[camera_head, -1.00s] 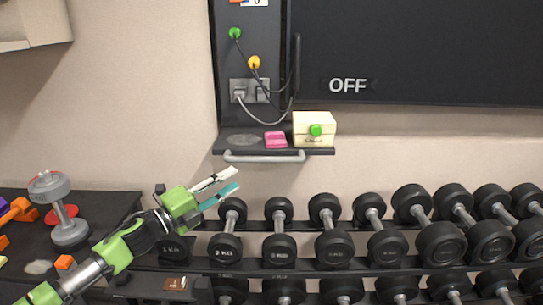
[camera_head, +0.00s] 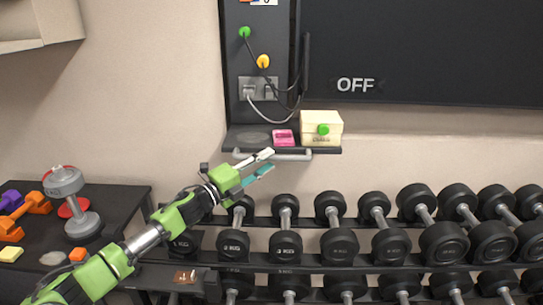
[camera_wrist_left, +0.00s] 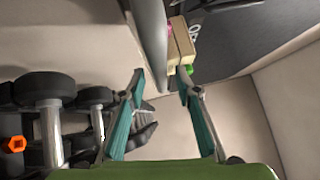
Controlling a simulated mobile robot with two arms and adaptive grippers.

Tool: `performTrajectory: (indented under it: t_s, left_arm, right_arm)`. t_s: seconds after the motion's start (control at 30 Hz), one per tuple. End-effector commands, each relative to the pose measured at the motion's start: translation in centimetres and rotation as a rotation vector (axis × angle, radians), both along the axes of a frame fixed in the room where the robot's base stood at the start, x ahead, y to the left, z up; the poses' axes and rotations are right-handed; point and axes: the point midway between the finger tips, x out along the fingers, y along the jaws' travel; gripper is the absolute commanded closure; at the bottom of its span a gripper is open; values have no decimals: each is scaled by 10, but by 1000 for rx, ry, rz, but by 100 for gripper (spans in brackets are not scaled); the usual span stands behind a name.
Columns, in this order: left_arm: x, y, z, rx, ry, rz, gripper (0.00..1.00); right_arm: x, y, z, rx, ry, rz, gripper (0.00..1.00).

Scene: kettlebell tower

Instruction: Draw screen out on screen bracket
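The dark screen (camera_head: 430,50), marked OFF, fills the upper right of the head view. A dark panel (camera_head: 250,15) with plugs and cables is at its left, with a dark vertical handle (camera_head: 305,62) between them. Below is a dark shelf (camera_head: 325,151) with a grey bar handle (camera_head: 293,156) along its front. My left gripper (camera_head: 266,162) is open and empty; its fingertips are by the left part of the bar. In the left wrist view the open fingers (camera_wrist_left: 161,78) have the grey bar (camera_wrist_left: 150,35) just beyond them. Contact cannot be told. My right gripper is out of view.
A cream box (camera_head: 318,121) with a green knob and a pink item (camera_head: 283,137) sit on the shelf. Racks of dumbbells (camera_head: 340,243) fill the space below.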

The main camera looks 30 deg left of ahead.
Motion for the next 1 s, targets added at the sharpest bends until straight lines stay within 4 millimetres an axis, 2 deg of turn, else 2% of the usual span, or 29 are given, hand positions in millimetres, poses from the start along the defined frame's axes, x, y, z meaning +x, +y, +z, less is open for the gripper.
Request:
performTrajectory:
  t_s: [0.1, 0.3, 0.67, 0.77, 0.8, 1.0]
  left_arm:
    - [13, -2, 4, -4, -1, 1, 70]
    - [24, -6, 4, -1, -1, 0, 70]
    - [26, -7, 3, -1, 0, 0, 70]
    - [26, -7, 3, -1, 0, 0, 96]
    - [26, -7, 3, -1, 0, 0, 100]
    - [26, -7, 3, -1, 0, 0, 100]
  right_arm:
    - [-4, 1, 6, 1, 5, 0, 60]
    - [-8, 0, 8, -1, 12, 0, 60]
    - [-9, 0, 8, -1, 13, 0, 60]
    - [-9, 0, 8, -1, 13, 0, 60]
    - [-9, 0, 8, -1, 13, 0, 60]
    - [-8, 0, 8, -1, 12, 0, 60]
